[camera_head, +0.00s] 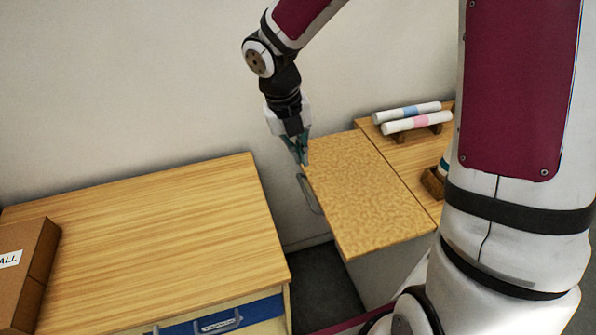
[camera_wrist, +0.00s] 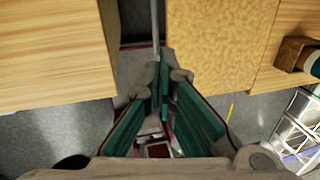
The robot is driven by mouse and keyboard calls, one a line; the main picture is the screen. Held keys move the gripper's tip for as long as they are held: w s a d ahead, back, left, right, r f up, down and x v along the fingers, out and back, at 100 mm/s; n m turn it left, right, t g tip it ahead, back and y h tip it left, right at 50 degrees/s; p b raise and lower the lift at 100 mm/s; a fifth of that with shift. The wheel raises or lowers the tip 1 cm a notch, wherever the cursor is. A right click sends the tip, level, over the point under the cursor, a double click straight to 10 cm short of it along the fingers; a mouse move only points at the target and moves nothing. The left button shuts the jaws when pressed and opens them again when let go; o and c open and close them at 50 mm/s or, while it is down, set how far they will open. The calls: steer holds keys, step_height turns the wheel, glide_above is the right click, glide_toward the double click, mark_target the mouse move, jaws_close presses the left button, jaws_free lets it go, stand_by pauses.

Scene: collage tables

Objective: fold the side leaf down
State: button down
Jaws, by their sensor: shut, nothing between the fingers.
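The side leaf (camera_head: 365,195) is a speckled tan panel, raised and about level with the plainer wood table on its right. It also shows in the wrist view (camera_wrist: 220,45), at upper middle right. A thin grey loop (camera_head: 311,195), which looks like a support, hangs at the leaf's left edge. A grey bar (camera_wrist: 154,18) runs beside that edge in the wrist view. My gripper (camera_head: 303,161) is shut and empty at the leaf's far left corner. I cannot tell whether it touches the leaf or the loop.
A separate wooden table (camera_head: 150,235) with a blue drawer (camera_head: 225,318) and a brown box (camera_head: 22,270) stands left, across a narrow floor gap. Two white rolls (camera_head: 418,122) lie on a rack on the right table (camera_head: 410,160). A wall is behind.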

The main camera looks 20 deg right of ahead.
mark_target(308, 198)
steer(key=shift+n, duration=0.3)
steer(key=x, duration=1.4)
steer(key=shift+w+a+f, duration=0.1)
steer(key=shift+a+f, duration=0.05)
